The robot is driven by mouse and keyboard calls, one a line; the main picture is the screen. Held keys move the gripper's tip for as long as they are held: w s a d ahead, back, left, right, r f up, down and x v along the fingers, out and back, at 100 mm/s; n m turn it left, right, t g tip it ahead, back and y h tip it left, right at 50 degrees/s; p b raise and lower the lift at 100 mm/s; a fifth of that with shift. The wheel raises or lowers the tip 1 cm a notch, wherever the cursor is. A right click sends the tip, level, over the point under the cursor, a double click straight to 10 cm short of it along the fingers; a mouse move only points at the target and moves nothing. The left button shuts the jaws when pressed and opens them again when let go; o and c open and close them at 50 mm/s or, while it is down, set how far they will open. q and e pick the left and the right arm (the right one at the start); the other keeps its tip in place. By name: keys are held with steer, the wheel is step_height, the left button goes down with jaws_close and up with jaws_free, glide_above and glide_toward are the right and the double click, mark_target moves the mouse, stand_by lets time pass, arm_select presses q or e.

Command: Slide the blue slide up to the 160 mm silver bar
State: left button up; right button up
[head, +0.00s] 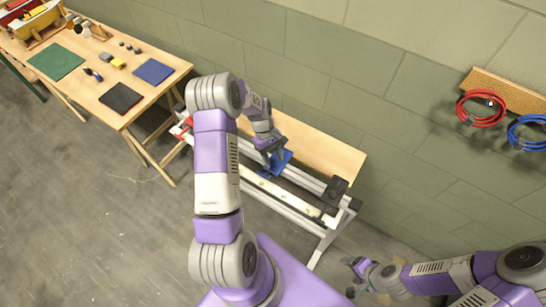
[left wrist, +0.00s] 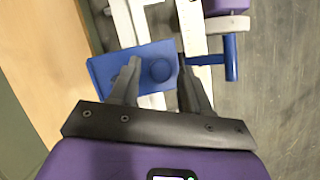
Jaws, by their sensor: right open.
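The blue slide (head: 282,163) sits on the pale twin-rail frame (head: 300,178). My left gripper (head: 272,160) is over the slide. Its two dark fingers (left wrist: 158,66) stand apart on either side of the knob, with gaps visible; I cannot tell how deep they reach. A pale strip with small marks (head: 310,210) runs along the frame; I cannot make out which mark or bar is the 160 mm one. My right gripper (head: 354,272) is open and empty, low at the right.
A blue handle (left wrist: 231,58) stands beside the rails in the left wrist view. Dark blocks (head: 335,188) sit at the frame's right end. A wooden surface (head: 325,150) runs behind the frame, against the wall. A workbench (head: 165,50) with mats stands at the left.

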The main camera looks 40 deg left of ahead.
arm_select(q)
jaws_close()
